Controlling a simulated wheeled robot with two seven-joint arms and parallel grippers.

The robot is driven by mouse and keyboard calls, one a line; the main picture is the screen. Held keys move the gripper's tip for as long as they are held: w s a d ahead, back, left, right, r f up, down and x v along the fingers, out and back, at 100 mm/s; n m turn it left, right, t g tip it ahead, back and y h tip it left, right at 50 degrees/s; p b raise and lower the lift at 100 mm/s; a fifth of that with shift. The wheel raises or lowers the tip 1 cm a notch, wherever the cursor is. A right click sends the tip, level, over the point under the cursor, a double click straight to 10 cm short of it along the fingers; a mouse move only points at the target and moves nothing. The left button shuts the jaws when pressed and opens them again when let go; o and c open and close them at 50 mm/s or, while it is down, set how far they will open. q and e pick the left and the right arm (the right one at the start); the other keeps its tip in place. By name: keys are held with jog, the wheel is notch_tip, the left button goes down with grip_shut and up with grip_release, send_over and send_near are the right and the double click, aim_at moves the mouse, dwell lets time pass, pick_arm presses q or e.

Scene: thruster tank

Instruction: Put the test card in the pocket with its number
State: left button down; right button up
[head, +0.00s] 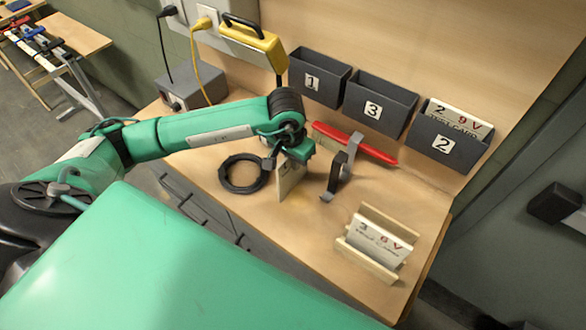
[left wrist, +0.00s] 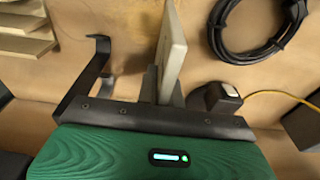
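My left gripper (head: 296,158) is shut on a pale test card (head: 290,180), which hangs upright low over the bench; its number is not readable, and I cannot tell if it touches the bench. The held card also shows edge-on between the fingers in the left wrist view (left wrist: 173,50). Three dark pockets on the back panel read, left to right, 1 (head: 320,80), 3 (head: 378,105) and 2 (head: 446,146). A card marked 2 9V (head: 459,119) stands in pocket 2. A card marked 3 6V (head: 379,240) stands in the wooden rack (head: 368,264). My right gripper is out of view.
A black cable coil (head: 243,174) lies left of the held card. A dark bent bracket (head: 342,170) stands to its right. A red-handled tool (head: 355,143) lies below the pockets. A yellow device (head: 253,42) hangs at the back left. Pockets 1 and 3 look empty.

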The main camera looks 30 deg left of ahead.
pick_arm(q)
jog(key=shift+r, duration=0.2)
notch_tip(320, 180, up, 19)
jog(key=b, duration=0.5)
jog(key=d+f+n, duration=0.1)
jog(key=d+f, duration=0.2)
jog(key=f, duration=0.9)
jog(key=shift+w+f+n, duration=0.15)
jog(key=shift+f+n, duration=0.05)
jog(key=shift+n, duration=0.1)
